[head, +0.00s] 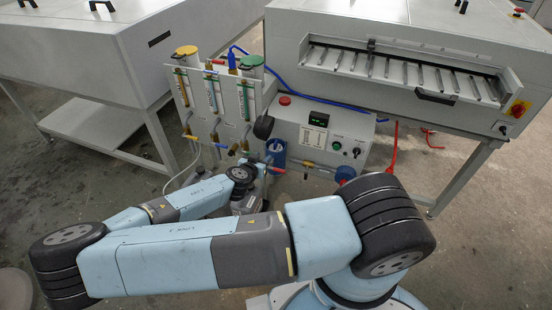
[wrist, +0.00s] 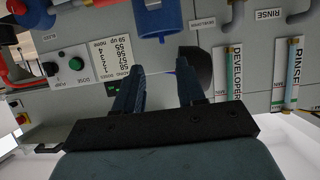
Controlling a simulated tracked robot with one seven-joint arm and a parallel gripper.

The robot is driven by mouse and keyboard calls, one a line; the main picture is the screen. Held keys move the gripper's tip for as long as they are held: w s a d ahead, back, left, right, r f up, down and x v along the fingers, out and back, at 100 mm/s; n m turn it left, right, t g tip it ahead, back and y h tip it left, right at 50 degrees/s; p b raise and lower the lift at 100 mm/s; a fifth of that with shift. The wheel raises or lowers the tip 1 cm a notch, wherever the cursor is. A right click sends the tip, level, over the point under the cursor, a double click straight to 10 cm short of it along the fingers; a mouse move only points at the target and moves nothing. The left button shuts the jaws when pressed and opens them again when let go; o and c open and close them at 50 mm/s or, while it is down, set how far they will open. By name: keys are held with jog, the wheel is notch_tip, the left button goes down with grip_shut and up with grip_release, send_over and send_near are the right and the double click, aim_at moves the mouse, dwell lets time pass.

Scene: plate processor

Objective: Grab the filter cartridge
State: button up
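A blue cylinder (head: 276,152), which looks like the filter cartridge, is mounted at the lower front of the plate processor's panel in the head view. It also shows at the top of the wrist view (wrist: 158,18), which is turned upside down. My gripper (wrist: 158,68) is open, with its two dark fingers apart and nothing held between them. The fingers point toward the panel and appear short of the blue cylinder, with a visible gap in the picture. In the head view my gripper is mostly hidden by my own arm.
A control box (head: 322,135) with a red button and dials stands right of the cylinder. A flow-meter panel (head: 213,95) is on the left. A black rounded knob (wrist: 206,72) is close to the right finger. Pipes and a red hose (head: 392,150) are nearby.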

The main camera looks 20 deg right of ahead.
send_near(274, 151)
jog(key=w+d, duration=0.1)
jog(key=w+d+r, duration=0.1)
jog(key=w, duration=0.1)
jog(key=shift+d+r, duration=0.1)
jog(key=shift+r+x, duration=0.15)
jog(key=shift+x, duration=1.2)
jog(key=shift+r+x, duration=0.1)
jog(key=shift+x, duration=1.25)
jog(key=shift+c, duration=0.4)
grip_shut()
